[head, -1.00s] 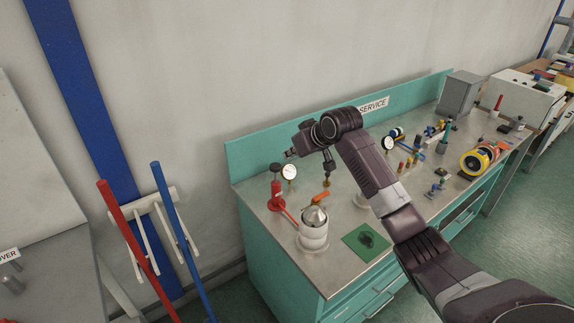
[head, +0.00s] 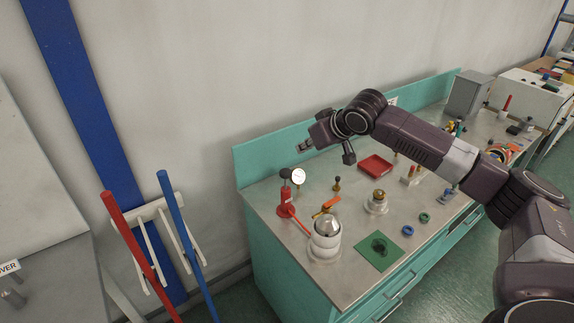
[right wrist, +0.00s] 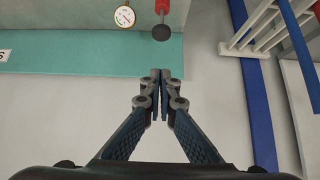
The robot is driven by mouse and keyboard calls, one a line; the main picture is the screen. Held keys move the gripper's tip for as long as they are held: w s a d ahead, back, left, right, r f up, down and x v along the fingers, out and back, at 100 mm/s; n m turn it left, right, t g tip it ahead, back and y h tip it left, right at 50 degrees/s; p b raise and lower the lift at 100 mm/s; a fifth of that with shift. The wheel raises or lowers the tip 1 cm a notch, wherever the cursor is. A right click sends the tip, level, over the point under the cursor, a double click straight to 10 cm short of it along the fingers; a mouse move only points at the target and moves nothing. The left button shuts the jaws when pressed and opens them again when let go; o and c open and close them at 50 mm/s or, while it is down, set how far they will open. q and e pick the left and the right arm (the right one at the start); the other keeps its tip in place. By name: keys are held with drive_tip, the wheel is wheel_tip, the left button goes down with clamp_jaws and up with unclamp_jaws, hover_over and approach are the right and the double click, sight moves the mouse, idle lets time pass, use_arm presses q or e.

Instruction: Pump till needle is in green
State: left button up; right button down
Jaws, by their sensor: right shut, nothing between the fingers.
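In the right wrist view, the gauge (right wrist: 124,16) and the pump's dark knob (right wrist: 161,33) show at the top edge. My right gripper (head: 303,146) is above and slightly behind the pump, apart from it. Its fingertips (right wrist: 161,73) are together with nothing between them. My left gripper is not in view.
A green mat (head: 379,251), red tray (head: 375,167) and small fittings lie further right. Red and blue bars (head: 183,215) lean at left.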

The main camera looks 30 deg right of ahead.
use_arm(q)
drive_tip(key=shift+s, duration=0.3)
use_arm(e)
drive_tip(key=shift+w, duration=0.1)
drive_tip(key=p, duration=0.4)
hover_over(283, 169)
drive_tip(key=s, duration=0.3)
drive_tip(key=f, duration=0.6)
drive_tip(key=shift+d+f, duration=0.25)
drive_tip(key=shift+d, duration=0.05)
wheel_tip(283, 169, down, 3)
drive_tip(key=shift+w+f+p, duration=0.1)
drive_tip(key=shift+w+p, duration=0.05)
drive_tip(key=shift+p, duration=0.5)
drive_tip(key=shift+f, duration=0.65)
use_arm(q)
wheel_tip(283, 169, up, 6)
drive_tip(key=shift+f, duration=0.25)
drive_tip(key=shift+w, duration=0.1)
